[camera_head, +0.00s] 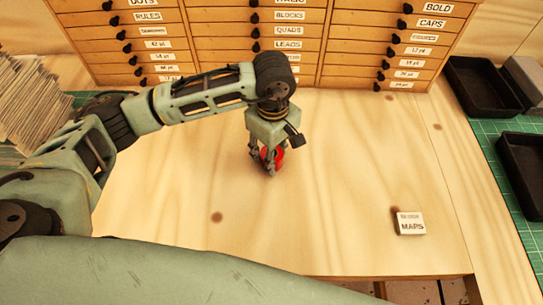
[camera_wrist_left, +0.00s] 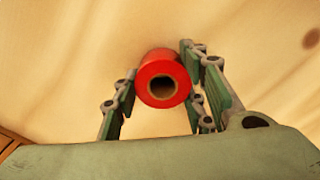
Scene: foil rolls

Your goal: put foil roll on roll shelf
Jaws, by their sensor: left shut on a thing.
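The red foil roll (camera_head: 273,155) is between the fingers of my left gripper (camera_head: 266,165), near the middle of the wooden tabletop. In the left wrist view the roll (camera_wrist_left: 156,61) shows end-on, with a brown core and dark hole. The fingers of the left gripper (camera_wrist_left: 163,90) stand on both sides of it, shut on it. Whether the roll touches the tabletop I cannot tell. No roll shelf is clearly identifiable. My right gripper is not in view.
A labelled drawer cabinet (camera_head: 295,62) stands along the back. A small white MAPS block (camera_head: 411,224) lies at the front right of the tabletop (camera_head: 340,190). Black trays (camera_head: 487,85) sit at the right, and a paper stack (camera_head: 32,100) at the left. The tabletop's middle right is clear.

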